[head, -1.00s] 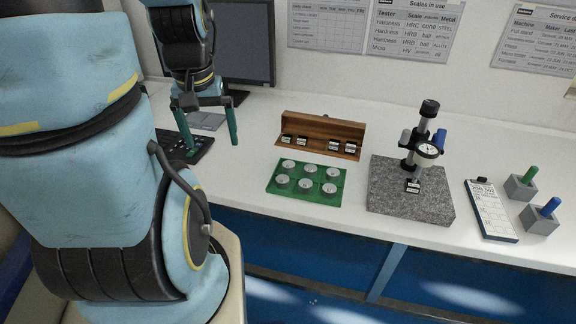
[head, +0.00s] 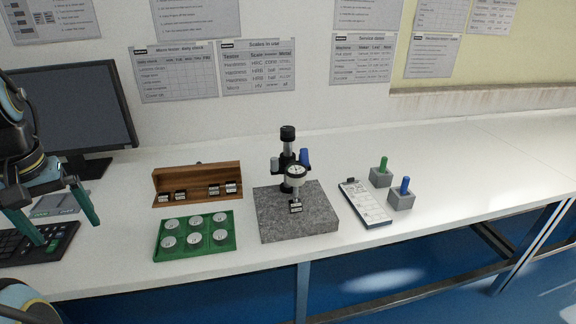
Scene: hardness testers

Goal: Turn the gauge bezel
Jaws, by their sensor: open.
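The dial gauge (head: 296,172) has a round white face with a dark rim, its bezel. It is mounted on a black upright column (head: 288,150) that stands on a speckled grey granite base (head: 265,212). A small block with dark markings (head: 296,206) sits on the granite below the gauge. My gripper (head: 62,232) is at the left edge of the head view, over the keyboard area. Its two green fingers are spread apart with nothing between them. It is far to the left of the gauge.
A green tray (head: 183,253) of round metal discs and a wooden rack (head: 198,174) of small blocks lie between my gripper and the gauge. A clipboard (head: 366,205) and two grey blocks with green (head: 381,177) and blue (head: 402,199) handles stand right. The bench's far right is clear.

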